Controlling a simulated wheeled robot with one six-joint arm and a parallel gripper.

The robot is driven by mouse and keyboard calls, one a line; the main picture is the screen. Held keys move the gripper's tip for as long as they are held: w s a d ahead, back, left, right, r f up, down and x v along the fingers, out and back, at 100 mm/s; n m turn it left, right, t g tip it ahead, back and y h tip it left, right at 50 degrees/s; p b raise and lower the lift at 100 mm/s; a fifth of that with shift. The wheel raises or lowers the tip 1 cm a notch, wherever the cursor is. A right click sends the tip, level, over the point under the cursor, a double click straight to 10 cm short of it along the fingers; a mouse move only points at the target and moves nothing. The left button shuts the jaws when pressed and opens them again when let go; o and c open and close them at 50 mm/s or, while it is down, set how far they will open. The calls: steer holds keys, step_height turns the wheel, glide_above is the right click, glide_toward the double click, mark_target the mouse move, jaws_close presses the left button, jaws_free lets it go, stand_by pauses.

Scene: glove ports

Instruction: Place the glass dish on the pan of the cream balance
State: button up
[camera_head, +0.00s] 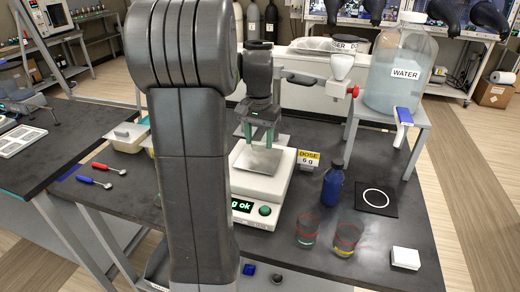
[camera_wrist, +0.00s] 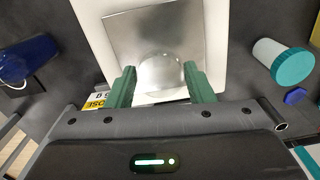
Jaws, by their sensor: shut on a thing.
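The cream balance (camera_head: 279,203) stands on the dark bench, with a square metal pan (camera_head: 258,161) on top. Its front display is partly hidden by my arm and shows "g ok" in green. My gripper (camera_head: 262,136) points down over the pan. In the wrist view the clear round glass dish (camera_wrist: 160,72) shows between the two green fingers of my gripper (camera_wrist: 159,74), which are shut on it. The dish appears over the pan (camera_wrist: 125,35), toward the near edge. I cannot tell whether its base touches the pan. In the head view the dish is not clearly visible.
Right of the balance are a "DOSE 6 g" sign (camera_head: 308,160), a blue bottle (camera_head: 332,187), two beakers (camera_head: 307,233) and a black mat (camera_head: 364,207) with a white ring. A water jug (camera_head: 398,75) stands on a raised shelf behind. Spoons (camera_head: 107,168) lie left.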

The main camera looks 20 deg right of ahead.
mark_target(259, 148)
steer(key=shift+f, duration=1.85)
steer(key=shift+f, duration=0.1)
steer(key=shift+f, duration=0.15)
steer(key=o, duration=1)
steer(key=shift+c, duration=0.2)
steer(key=shift+r, duration=0.2)
step_height(259, 148, up, 12)
